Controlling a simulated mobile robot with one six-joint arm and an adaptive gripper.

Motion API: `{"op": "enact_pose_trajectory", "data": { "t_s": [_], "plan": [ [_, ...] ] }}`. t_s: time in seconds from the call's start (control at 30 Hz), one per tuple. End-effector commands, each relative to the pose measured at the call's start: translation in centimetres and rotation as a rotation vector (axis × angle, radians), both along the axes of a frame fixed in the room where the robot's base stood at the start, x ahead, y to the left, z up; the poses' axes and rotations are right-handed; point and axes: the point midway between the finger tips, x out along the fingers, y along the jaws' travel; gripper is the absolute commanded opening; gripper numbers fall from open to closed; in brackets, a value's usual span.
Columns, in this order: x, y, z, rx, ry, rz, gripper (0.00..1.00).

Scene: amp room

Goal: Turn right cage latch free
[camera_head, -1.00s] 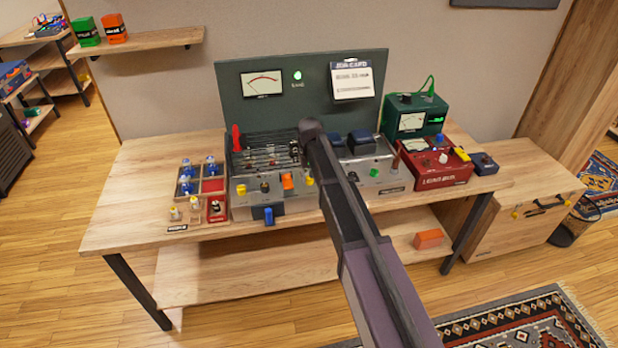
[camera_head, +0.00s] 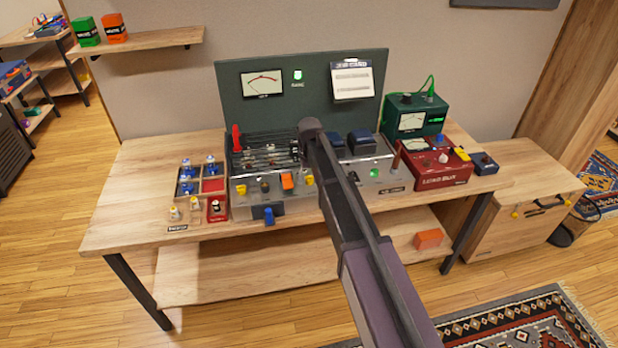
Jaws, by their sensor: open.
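The wire cage (camera_head: 262,146) is a set of metal bars over a grey amp chassis (camera_head: 300,204) on the workbench. A small yellow piece (camera_head: 309,181) sits at the right end of the chassis front, close to my arm; it looks like the right cage latch, but its turn angle is too small to read. A matching yellow piece (camera_head: 241,190) is at the left end. My gripper (camera_head: 297,153) is at the cage's right end, above and behind the right yellow piece, apart from it in the picture. It appears empty; its fingers are mostly hidden by my arm.
An orange piece (camera_head: 287,181) and a blue tab (camera_head: 268,215) are on the chassis front. A red screwdriver-like handle (camera_head: 236,138) stands at the cage's left. A second grey unit (camera_head: 376,178) and a red box (camera_head: 435,168) stand to the right. A parts tray (camera_head: 214,186) is left.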

Motion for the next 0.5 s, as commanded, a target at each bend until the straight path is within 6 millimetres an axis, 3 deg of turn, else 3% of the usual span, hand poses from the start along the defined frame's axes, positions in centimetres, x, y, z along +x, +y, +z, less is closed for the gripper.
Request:
{"op": "enact_pose_trajectory", "data": {
  "t_s": [0.5],
  "plan": [
    [0.0, -0.01, 0.0, 0.0, 0.0, 0.335, 0.76]
  ]
}}
